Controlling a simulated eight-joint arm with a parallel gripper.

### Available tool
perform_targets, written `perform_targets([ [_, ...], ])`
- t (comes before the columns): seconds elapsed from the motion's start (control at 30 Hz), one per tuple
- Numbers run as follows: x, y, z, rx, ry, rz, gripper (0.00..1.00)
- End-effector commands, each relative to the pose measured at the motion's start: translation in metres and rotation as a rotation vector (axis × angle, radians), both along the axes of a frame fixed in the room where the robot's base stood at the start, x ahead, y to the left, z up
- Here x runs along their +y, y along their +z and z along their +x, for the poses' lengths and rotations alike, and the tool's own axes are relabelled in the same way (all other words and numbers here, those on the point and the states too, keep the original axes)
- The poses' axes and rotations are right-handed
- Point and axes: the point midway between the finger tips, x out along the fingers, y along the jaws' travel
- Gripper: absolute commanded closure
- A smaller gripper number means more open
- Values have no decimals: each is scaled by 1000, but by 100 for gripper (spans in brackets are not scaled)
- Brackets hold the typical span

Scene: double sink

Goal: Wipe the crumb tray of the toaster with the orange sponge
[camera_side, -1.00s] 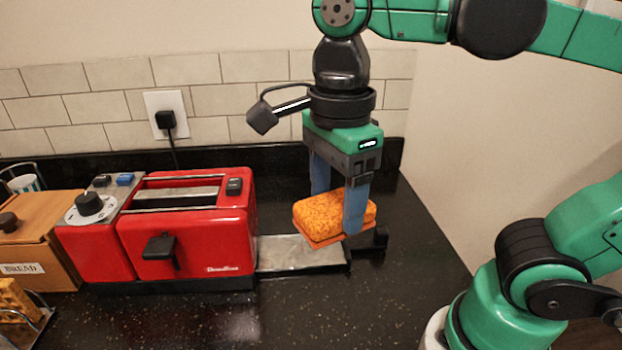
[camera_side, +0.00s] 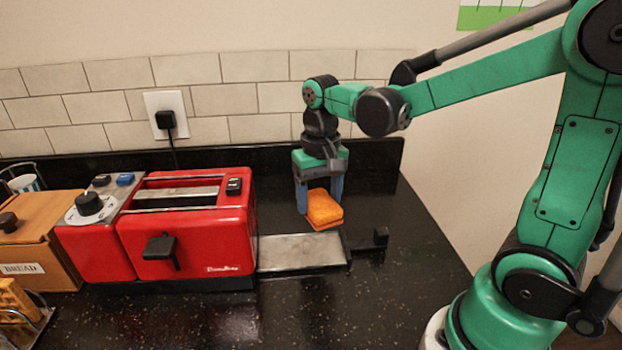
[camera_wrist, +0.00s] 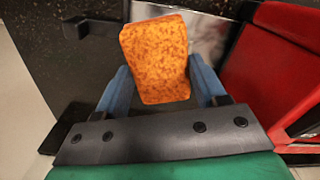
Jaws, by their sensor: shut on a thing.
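The orange sponge (camera_side: 324,207) is held between the blue fingers of my gripper (camera_side: 319,203), which is shut on it. In the side view the sponge appears just behind the far edge of the crumb tray (camera_side: 300,253); I cannot tell whether it touches anything. In the wrist view the sponge (camera_wrist: 156,58) fills the space between the fingers and hides part of the tray (camera_wrist: 210,38). The tray is a flat metal plate pulled out from the right side of the red toaster (camera_side: 190,235). The toaster also shows at the right of the wrist view (camera_wrist: 275,65).
A small black handle (camera_side: 380,238) stands at the tray's right end. A wooden bread box (camera_side: 40,235) and a toast rack (camera_side: 20,305) are left of the toaster. A plugged-in outlet (camera_side: 167,115) is on the wall behind. The dark counter in front is clear.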

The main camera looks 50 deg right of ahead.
Motion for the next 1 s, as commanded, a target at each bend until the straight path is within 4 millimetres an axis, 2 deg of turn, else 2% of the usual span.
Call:
perform_targets([
  [0.37,-4,-19,2,0,53,0,78],
  [0.97,-4,-73,1,0,51,0,78],
  [1.0,-4,-81,2,0,51,0,78],
])
